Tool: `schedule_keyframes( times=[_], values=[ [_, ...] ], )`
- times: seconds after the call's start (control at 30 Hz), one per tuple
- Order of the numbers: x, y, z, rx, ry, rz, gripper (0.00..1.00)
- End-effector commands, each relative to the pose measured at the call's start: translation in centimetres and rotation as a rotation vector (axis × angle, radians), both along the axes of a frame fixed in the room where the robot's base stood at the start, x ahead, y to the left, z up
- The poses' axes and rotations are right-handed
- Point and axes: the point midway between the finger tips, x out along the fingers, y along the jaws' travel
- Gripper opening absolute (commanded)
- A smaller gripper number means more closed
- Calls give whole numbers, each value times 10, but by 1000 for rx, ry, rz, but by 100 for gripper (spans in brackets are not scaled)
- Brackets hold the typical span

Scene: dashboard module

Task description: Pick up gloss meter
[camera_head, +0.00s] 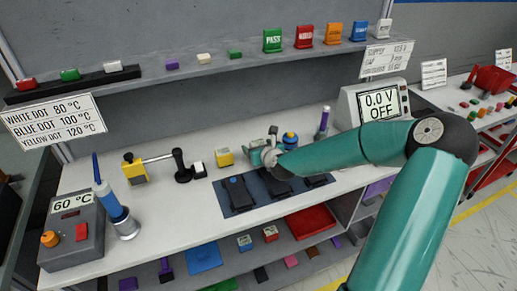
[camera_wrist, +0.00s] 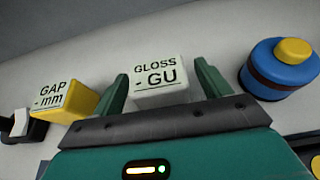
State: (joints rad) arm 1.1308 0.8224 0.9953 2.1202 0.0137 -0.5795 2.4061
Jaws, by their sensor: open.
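The gloss meter (camera_wrist: 160,82) is a whitish block marked "GLOSS - GU" in the wrist view. My gripper (camera_wrist: 163,80) is open, with one green finger on the left of the meter and the other on its right. A small gap shows on the right side; I cannot tell whether the left finger touches. The meter's lower part is hidden behind the gripper body. In the head view my gripper (camera_head: 263,153) is low over the back of the bench, and the meter is mostly hidden there.
A yellow gap gauge (camera_wrist: 68,101) stands close on the left, and a blue round thing with a yellow top (camera_wrist: 281,68) close on the right. A dark mat (camera_head: 238,193) with dark devices lies in front on the white bench (camera_head: 180,215). A shelf (camera_head: 205,69) runs behind.

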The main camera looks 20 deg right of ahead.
Motion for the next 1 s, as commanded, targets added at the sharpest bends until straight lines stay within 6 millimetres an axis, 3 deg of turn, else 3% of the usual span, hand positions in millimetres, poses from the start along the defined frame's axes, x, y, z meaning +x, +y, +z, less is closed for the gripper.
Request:
schedule_keyframes(
  times=[0.17, 0.4, 0.43, 0.77, 1.0],
  values=[
    [0, 0, 0, 0, 0, 0, 74],
    [0, 0, 0, 0, 0, 0, 27],
    [0, 0, 0, 0, 0, 0, 24],
    [0, 0, 4, 0, -2, -1, 24],
    [0, -1, 32, -4, -4, -2, 24]
  ],
)
